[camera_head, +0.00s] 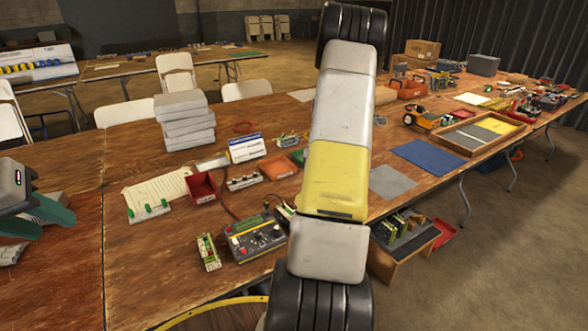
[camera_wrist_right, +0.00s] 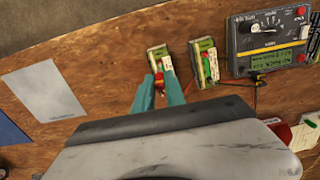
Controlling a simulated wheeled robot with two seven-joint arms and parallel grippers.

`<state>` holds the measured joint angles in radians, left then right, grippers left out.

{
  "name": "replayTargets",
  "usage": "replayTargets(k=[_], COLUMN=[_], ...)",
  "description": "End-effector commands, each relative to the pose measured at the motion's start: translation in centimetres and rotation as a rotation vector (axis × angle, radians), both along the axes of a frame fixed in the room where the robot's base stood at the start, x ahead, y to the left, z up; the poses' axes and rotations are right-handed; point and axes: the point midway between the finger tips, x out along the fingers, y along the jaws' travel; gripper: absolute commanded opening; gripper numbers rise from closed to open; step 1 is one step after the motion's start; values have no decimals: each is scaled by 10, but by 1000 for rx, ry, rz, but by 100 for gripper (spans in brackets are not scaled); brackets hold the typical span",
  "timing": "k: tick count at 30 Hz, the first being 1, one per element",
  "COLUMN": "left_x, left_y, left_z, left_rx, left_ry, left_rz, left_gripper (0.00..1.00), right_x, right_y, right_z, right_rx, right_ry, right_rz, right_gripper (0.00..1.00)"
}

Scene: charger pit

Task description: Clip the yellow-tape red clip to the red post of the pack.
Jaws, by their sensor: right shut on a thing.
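In the right wrist view the teal fingers of my right gripper (camera_wrist_right: 160,92) are shut on a small red clip (camera_wrist_right: 158,77) with a bit of yellow on it. The clip overlaps the lower end of a green-and-pale pack (camera_wrist_right: 157,54); I cannot tell whether it touches the post, which is hidden. A second similar pack (camera_wrist_right: 203,50) lies to its right with a green part on it. In the head view my right arm hides the right gripper and clip. My left gripper (camera_head: 42,212) is at the left edge, apart from these things; its opening is unclear.
The grey charger box (camera_head: 257,238) with a dial stands left of my right arm, another pack (camera_head: 208,252) beside it. Thin leads run near the charger. A red bin (camera_head: 201,187) stands behind. A grey sheet (camera_head: 392,182) and blue mat (camera_head: 430,158) lie flat to the right.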

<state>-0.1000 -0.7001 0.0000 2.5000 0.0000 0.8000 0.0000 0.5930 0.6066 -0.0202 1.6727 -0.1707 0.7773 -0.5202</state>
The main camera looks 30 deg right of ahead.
Motion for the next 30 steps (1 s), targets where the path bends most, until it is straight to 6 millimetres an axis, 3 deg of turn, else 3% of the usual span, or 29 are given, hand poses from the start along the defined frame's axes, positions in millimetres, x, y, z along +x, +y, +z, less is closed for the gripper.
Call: replayTargets(k=[18,30], left_x=[0,0], left_y=[0,0], left_z=[0,0], left_rx=[0,0], left_ry=[0,0], left_rz=[0,0], left_gripper=[36,36], right_x=[-1,-1], right_y=[0,0], right_z=[-38,-50], right_rx=[1,0], right_ry=[2,1], right_rz=[0,0], right_gripper=[0,0])
